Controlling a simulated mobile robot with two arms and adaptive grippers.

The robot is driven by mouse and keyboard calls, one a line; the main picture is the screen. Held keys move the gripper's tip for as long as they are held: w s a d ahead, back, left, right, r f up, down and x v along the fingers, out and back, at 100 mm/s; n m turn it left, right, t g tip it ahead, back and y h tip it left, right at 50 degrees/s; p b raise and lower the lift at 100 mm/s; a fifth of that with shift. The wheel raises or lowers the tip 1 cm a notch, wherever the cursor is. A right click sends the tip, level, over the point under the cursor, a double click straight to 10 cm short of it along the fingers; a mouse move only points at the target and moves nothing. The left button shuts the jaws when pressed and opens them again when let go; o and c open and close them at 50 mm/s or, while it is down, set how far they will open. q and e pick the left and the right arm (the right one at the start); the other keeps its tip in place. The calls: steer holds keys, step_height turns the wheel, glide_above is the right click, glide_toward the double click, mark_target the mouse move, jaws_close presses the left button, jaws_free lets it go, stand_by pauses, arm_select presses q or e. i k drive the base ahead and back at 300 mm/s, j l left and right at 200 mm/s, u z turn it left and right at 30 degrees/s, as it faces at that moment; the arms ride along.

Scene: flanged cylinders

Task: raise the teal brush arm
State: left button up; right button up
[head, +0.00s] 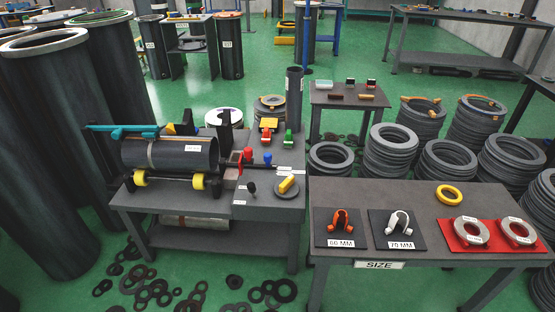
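The teal brush arm (122,131) lies roughly level along the far side of a dark grey cylinder (172,155), at its upper left. A dark bar runs along with it, and an orange-tipped black part (182,127) sits near its right end. The cylinder lies on its side on a stand with yellow rollers (140,178). I cannot tell whether the brush arm touches the cylinder. Neither of my grippers shows in the head view.
The machine's table (225,210) carries red, blue and green knobs on its right. A second table (440,198) at right holds clips and rings. Tall dark cylinders (45,140) crowd the left. Black rings (145,285) litter the green floor in front.

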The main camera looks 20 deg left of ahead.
mark_target(150, 133)
steer(key=u, duration=1.6)
steer(key=i, duration=0.1)
steer(key=z, duration=0.05)
